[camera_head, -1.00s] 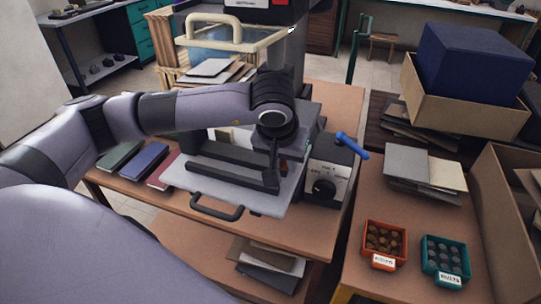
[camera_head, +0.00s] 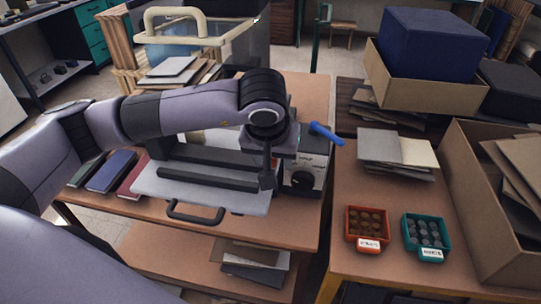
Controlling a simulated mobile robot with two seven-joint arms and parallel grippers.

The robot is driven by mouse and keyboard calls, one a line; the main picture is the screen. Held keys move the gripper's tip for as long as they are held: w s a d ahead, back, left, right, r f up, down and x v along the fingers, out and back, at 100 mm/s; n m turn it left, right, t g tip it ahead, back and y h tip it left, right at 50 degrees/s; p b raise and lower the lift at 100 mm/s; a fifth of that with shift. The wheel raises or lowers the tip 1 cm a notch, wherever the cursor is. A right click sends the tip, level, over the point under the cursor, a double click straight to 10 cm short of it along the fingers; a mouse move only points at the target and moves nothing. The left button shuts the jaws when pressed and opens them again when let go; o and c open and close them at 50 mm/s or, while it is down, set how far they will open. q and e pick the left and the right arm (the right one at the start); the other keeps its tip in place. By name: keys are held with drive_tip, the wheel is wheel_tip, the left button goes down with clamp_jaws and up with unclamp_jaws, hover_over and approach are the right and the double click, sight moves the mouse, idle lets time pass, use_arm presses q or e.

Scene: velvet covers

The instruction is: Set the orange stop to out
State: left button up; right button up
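The press-like machine has a light grey plate (camera_head: 205,190) with dark bars (camera_head: 208,177), a black handle (camera_head: 196,213) at its front and a control box with a black knob (camera_head: 302,180). A blue lever (camera_head: 326,134) sticks out at the box's top right. I cannot make out an orange stop; my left arm covers part of the machine. My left gripper (camera_head: 267,181) points down over the plate's right end, just left of the control box. Its fingers overlap in this view, so I cannot tell whether they are apart. My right gripper is not in view.
Coloured books (camera_head: 112,171) lie left of the machine. A cream-handled glass-like case (camera_head: 190,45) stands behind. On the right table are an orange tray (camera_head: 367,245), a teal tray (camera_head: 427,257) and grey sheets (camera_head: 380,146). A cardboard box (camera_head: 480,215) stands far right.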

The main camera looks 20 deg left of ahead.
use_arm(q)
drive_tip(key=shift+a+r, duration=0.1)
drive_tip(key=v, duration=0.7)
drive_tip(key=shift+b, duration=0.35)
drive_tip(key=shift+s, duration=0.1)
